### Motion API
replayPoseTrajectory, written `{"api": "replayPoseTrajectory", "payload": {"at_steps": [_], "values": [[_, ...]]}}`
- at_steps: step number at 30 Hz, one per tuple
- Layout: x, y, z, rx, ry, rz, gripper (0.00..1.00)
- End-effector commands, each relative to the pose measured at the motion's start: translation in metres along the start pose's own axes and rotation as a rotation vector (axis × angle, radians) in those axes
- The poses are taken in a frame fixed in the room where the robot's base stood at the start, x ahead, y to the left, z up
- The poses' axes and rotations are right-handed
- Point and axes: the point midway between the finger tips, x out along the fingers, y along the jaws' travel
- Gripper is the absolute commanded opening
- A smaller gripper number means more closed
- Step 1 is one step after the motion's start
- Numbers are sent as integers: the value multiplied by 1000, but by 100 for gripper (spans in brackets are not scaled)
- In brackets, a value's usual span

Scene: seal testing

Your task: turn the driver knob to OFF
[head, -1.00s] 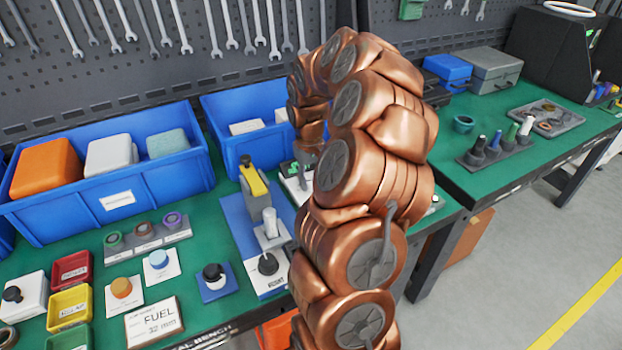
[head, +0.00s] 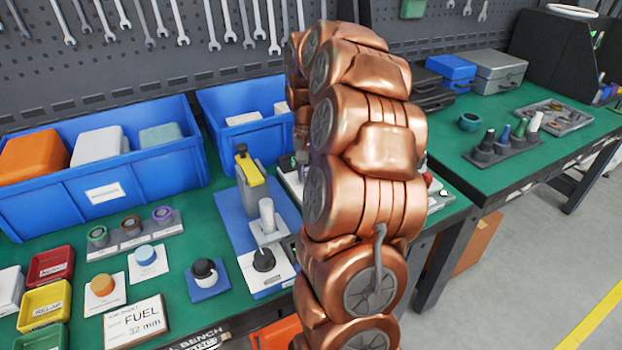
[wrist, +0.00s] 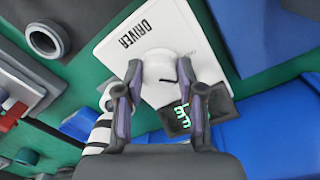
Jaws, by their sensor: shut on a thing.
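The white driver panel (wrist: 122,52), lettered DRIVER, fills the upper middle of the wrist view and looks tilted there. Its round white knob (wrist: 157,66) has a dark pointer mark. A small dark display (wrist: 215,110) with green digits is beside it. My gripper (wrist: 160,72) has its two fingers on opposite sides of the knob and is shut on it. Which label the pointer faces is too small to tell. In the head view my copper arm hides the gripper and the knob.
Left of my arm stand a yellow-topped grey press (head: 250,180) on a blue base and a black-and-white knob (head: 204,270) on a blue plate. Blue bins (head: 110,195) line the back of the green bench. A black-and-white striped piece (wrist: 99,132) lies near the left finger.

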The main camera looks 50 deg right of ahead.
Motion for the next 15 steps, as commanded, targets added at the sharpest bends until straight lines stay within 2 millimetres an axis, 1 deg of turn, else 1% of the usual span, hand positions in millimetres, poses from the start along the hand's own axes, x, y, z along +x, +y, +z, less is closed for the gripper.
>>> {"api": "replayPoseTrajectory", "payload": {"at_steps": [1,6,15], "values": [[2,0,0,19,0,0,3],[1,-1,0,69,-2,-2,3],[0,-1,0,90,-4,-2,3]]}}
